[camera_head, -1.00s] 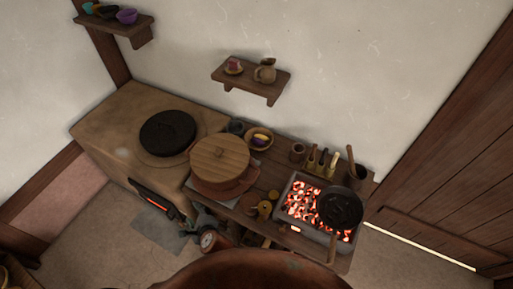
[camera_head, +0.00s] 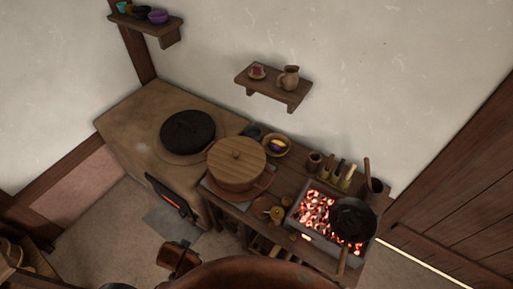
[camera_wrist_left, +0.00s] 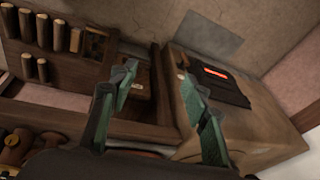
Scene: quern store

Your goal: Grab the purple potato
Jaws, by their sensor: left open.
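A small purple item (camera_head: 274,147), which looks like the purple potato, lies beside a yellow one in a small bowl (camera_head: 289,150). The bowl stands at the back of the wooden counter, behind the round lidded wooden pot (camera_head: 237,160). The item is small in the head view, and the wrist view does not show it. My left gripper (camera_wrist_left: 157,76) is open and empty in the left wrist view, its green fingers apart, well away from the bowl. My right gripper is not in view.
A brazier of glowing coals (camera_head: 314,209) with a black pan (camera_head: 354,219) stands at the counter's right. A clay stove with a black lid (camera_head: 188,131) is at left. Wall shelves hold bowls (camera_head: 158,17) and a jug (camera_head: 289,77). Upright utensils (camera_head: 340,170) stand right of the bowl.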

